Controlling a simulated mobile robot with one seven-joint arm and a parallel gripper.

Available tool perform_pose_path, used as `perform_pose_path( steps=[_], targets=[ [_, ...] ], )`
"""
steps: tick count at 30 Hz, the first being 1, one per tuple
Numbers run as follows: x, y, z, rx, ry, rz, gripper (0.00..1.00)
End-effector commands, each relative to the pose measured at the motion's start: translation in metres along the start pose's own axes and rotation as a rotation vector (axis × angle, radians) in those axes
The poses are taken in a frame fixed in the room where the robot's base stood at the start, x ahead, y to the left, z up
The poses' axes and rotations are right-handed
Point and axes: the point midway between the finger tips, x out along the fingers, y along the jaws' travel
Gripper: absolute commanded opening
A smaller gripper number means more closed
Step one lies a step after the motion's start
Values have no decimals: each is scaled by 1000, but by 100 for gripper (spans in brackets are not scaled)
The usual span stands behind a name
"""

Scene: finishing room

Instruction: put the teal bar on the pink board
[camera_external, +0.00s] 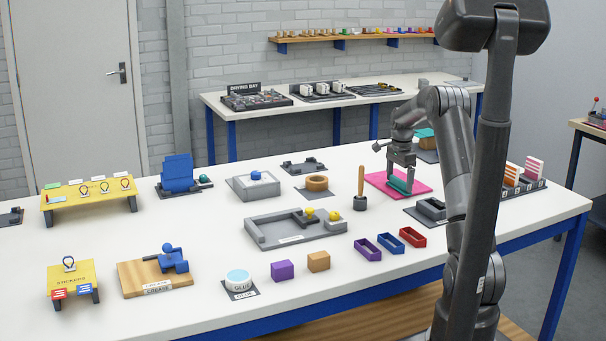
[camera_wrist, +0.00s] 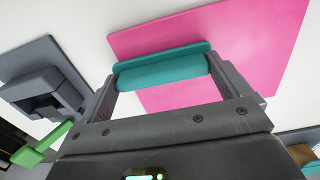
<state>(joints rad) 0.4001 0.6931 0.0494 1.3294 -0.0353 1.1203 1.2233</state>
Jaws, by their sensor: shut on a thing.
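The teal bar (camera_external: 399,185) is between the fingers of my gripper (camera_external: 400,176). In the wrist view the teal bar (camera_wrist: 162,72) spans the gap from one finger to the other, and my gripper (camera_wrist: 163,84) is shut on its ends. The pink board (camera_external: 421,188) lies flat on the white table under the gripper. In the wrist view the pink board (camera_wrist: 245,40) shows behind and around the bar. The bar is over the board, low and level. I cannot tell whether it touches the board.
A dark grey fixture (camera_external: 431,209) stands in front of the board; it also shows at left in the wrist view (camera_wrist: 48,88). A wooden-handled tool (camera_external: 360,190) stands upright to the left. A teal-topped holder (camera_external: 426,141) is behind. Small open boxes (camera_external: 390,243) sit nearer the front.

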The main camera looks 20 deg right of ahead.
Motion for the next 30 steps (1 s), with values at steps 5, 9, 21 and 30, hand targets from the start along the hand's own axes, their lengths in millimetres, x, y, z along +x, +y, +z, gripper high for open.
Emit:
perform_pose_path(
  steps=[5, 9, 21, 30],
  targets=[
    [-1, 0, 0, 0, 0, -1, 70],
    [2, 0, 0, 0, 0, 0, 95],
    [-6, 0, 0, 0, 1, -3, 100],
    [-64, -1, 0, 1, 2, -5, 100]
  ],
)
